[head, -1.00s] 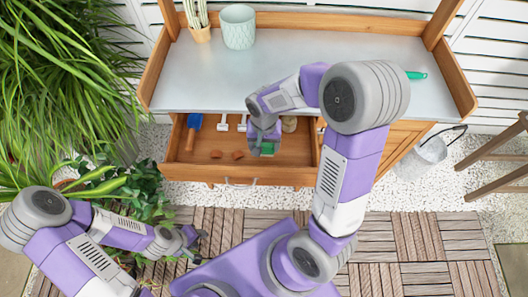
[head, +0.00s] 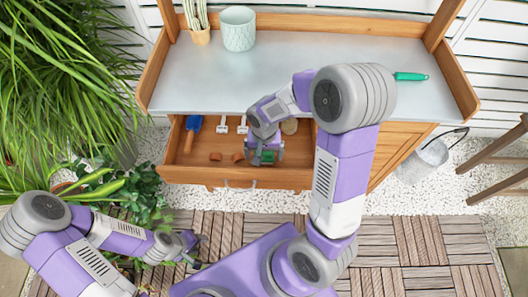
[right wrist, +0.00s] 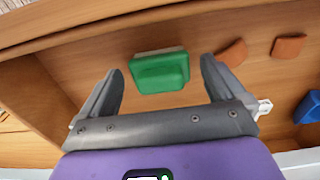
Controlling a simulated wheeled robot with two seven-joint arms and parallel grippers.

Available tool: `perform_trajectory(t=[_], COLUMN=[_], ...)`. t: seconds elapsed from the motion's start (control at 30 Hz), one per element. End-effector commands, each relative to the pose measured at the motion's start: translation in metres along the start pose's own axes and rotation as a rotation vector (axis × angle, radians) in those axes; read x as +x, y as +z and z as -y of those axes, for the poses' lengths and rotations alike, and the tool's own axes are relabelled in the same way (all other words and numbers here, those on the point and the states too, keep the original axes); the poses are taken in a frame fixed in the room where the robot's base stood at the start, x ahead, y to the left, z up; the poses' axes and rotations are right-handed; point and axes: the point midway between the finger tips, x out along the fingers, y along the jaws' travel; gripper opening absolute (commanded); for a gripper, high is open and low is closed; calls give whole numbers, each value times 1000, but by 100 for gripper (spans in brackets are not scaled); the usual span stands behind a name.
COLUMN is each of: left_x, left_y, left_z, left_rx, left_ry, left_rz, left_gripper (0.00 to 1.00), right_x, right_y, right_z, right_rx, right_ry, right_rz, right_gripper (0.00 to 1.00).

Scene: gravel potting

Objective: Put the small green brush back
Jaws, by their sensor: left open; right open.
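The small green brush (right wrist: 160,72) lies on the floor of the open drawer (head: 190,171), between and just beyond my right gripper's open fingers in the right wrist view. In the head view my right gripper (head: 264,155) is over the drawer's front part and covers most of the brush. The right fingers (right wrist: 160,88) are apart, with nothing held between them. My left gripper (head: 196,248) is open and empty, low at the left beside the plants, away from the drawer.
The drawer also holds a blue-handled tool (head: 193,128), white tools (head: 222,125) and terracotta pieces (right wrist: 289,47). On the bench top (head: 200,80) stand a pale pot (head: 238,28) and a small plant pot (head: 200,36); a green-handled tool (head: 410,76) lies right. A bucket (head: 424,160) stands on the gravel.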

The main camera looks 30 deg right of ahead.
Motion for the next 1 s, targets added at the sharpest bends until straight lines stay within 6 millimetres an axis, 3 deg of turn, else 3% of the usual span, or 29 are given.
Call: perform_trajectory(t=[0.23,0.7,1.0], left_x=[-5,-35,-40], left_y=[0,2,2], left_z=[-2,-13,-15], left_rx=[0,0,0], left_ry=[0,0,0], left_rz=[0,0,0], left_gripper=[43,43,43], right_x=[-7,-102,-124], right_y=[0,0,0], right_z=[0,1,0], right_rx=[0,-1,0], right_ry=[-1,-3,0], right_rz=[-1,-3,0], right_gripper=[97,97,97])
